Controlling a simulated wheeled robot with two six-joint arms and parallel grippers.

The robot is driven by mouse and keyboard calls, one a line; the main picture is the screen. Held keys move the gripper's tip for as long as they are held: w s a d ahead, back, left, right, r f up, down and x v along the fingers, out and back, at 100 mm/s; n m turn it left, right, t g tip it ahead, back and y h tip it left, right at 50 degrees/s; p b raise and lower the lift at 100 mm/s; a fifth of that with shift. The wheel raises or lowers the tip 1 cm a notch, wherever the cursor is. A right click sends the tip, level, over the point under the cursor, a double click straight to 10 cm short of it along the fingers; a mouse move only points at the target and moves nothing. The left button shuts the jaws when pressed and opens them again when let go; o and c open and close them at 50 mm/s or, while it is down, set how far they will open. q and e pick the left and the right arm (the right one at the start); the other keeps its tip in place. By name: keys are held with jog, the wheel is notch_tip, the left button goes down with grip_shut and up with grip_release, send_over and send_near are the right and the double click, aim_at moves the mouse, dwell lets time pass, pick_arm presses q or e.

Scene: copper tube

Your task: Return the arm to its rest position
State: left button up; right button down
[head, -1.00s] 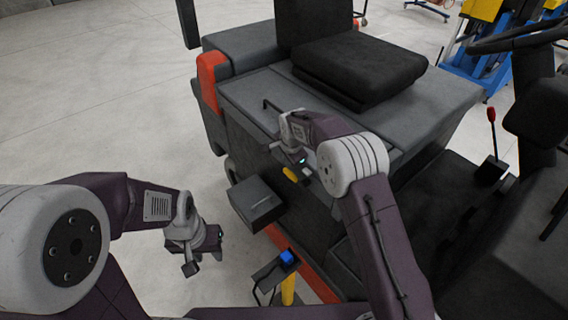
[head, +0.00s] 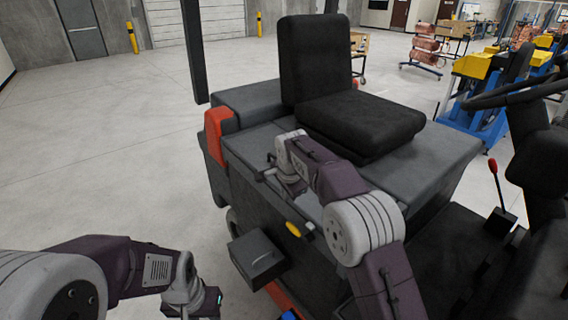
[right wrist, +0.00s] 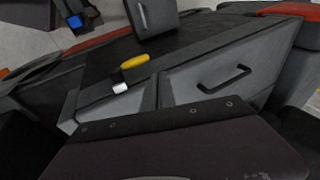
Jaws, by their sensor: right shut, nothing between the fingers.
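My right gripper (head: 270,173) is over the front edge of the grey machine deck (head: 262,141), in front of the black seat. It is shut with nothing in it. Its fingers are small and hard to make out against the deck. No fingers can be made out in the right wrist view. My left gripper (head: 205,302) is low at the left, over the floor beside the machine. Its lower end is cut off by the bottom edge, so its jaws do not show.
A yellow knob (head: 293,229) and a black box (head: 257,258) jut from the machine's side below my right arm. The wrist view shows the yellow knob (right wrist: 132,61) and a black handle (right wrist: 224,79). Open floor (head: 110,170) lies left.

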jog(key=s+d+r+m+b, duration=0.1)
jog(key=d+r, duration=0.3)
jog(key=d, duration=0.2)
jog(key=s+d+f+g, duration=0.1)
jog(key=s+d+f, duration=0.3)
jog(key=s+d, duration=0.45)
jog(key=s+f+n+g, duration=0.1)
jog(key=s+f+n, duration=0.3)
jog(key=s, duration=0.3)
jog(key=s+f+n, duration=0.4)
jog(key=s, duration=0.3)
jog(key=s+d+f+n+g+b, duration=0.1)
jog(key=s+f+n, duration=0.3)
jog(key=s, duration=0.3)
jog(key=shift+s+f+g, duration=0.25)
jog(key=shift+f+g, duration=0.05)
jog(key=shift+f, duration=0.25)
jog(key=shift+s, duration=0.1)
